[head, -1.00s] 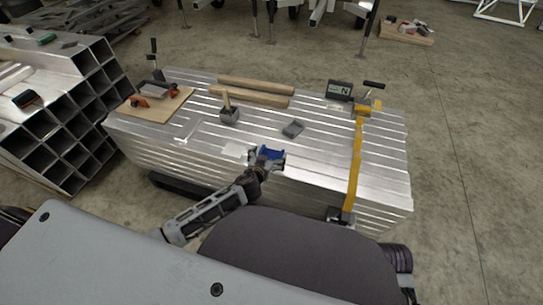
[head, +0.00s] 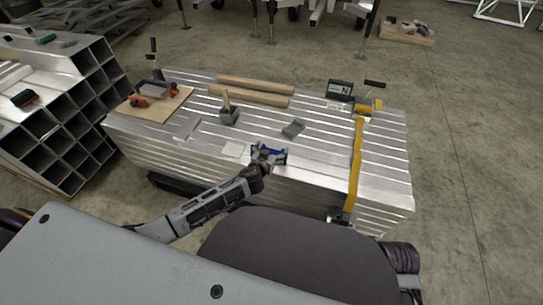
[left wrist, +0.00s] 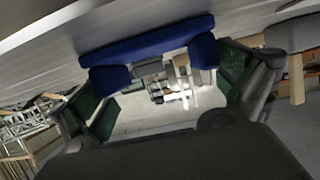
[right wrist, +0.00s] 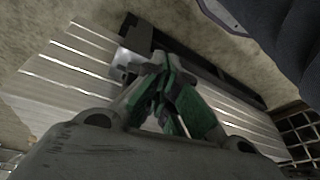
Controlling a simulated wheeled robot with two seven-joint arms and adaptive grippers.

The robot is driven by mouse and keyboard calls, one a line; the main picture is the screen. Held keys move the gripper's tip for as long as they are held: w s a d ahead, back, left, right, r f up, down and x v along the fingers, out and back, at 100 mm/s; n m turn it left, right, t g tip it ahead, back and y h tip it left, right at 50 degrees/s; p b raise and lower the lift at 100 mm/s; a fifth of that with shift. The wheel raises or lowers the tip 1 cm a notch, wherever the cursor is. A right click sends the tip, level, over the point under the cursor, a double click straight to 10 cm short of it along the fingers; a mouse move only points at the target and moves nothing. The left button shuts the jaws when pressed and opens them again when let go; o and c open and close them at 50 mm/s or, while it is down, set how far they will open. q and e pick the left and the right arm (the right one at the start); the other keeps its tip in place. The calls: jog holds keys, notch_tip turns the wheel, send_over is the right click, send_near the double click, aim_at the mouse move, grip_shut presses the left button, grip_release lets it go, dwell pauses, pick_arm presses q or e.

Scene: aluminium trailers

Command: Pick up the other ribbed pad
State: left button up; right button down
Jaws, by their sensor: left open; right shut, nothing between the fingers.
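A blue piece (head: 270,152) with a long bar and two short legs is at the near edge of the metal stack. It shows large in the left wrist view (left wrist: 150,53); I cannot make out ribs on it. My left gripper (head: 270,160) is open at this piece, its fingers (left wrist: 168,98) spread on either side; I cannot tell if they touch it. A small grey block (head: 293,129) lies farther back on the stack, apart from the gripper; its surface is too small to read. My right gripper (right wrist: 165,85) is shut and empty, seen only in its wrist view.
The aluminium stack (head: 320,165) carries two wooden bars (head: 250,90), a grey block with a handle (head: 228,115), a yellow strap (head: 355,165), a dark display box (head: 340,89) and a wooden board (head: 155,104) with tools. Square tubes (head: 60,135) stand at left.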

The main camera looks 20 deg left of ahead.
pick_arm(q)
jog(key=shift+x, duration=0.9)
jog(key=shift+c, duration=0.3)
jog(key=c, duration=0.7)
